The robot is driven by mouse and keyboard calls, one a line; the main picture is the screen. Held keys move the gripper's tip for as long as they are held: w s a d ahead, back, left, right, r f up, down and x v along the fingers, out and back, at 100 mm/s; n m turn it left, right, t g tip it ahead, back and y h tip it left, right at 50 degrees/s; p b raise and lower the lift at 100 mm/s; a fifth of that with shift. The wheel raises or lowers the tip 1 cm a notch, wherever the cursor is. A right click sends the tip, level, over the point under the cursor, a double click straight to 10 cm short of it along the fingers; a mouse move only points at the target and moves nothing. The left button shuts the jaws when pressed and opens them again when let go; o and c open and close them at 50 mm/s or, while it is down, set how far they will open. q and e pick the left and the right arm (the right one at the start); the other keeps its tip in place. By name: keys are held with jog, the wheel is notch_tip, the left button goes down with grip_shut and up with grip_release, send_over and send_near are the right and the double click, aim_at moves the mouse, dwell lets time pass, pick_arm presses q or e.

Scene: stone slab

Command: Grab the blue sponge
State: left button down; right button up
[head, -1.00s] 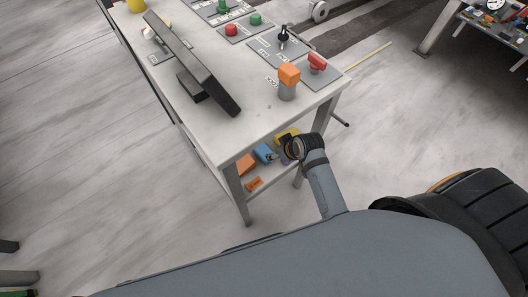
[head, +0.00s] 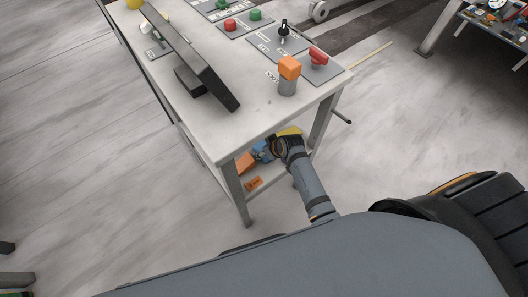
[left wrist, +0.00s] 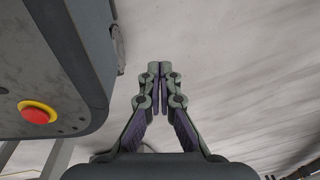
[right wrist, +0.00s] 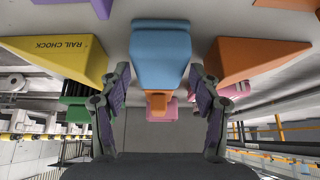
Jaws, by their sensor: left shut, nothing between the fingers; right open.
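The blue sponge (head: 262,150) lies on the lower shelf (head: 235,178) of the table, partly hidden by my right wrist in the head view. In the right wrist view the blue sponge (right wrist: 160,58) is a blocky piece in the middle, between the spread fingers of my right gripper (right wrist: 160,80). That gripper is open, with a gap to the sponge on both sides, and I cannot tell how deep the sponge sits between the tips. My left gripper (left wrist: 160,70) is shut and empty, over bare floor in the left wrist view.
A yellow rail chock (right wrist: 62,58) flanks the sponge on the left and an orange wedge (right wrist: 255,62) on the right. Small orange and pink pieces (right wrist: 157,104) sit beyond it. The tabletop (head: 235,125) is above my right wrist, and a table leg (head: 235,195) stands nearby.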

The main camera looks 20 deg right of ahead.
jog(key=shift+x, duration=1.05)
jog(key=shift+r, duration=0.1)
jog(key=c, duration=0.7)
pick_arm(q)
jog(key=shift+w+f, duration=0.1)
jog(key=shift+w, duration=0.65)
pick_arm(e)
jog(key=shift+r, duration=0.1)
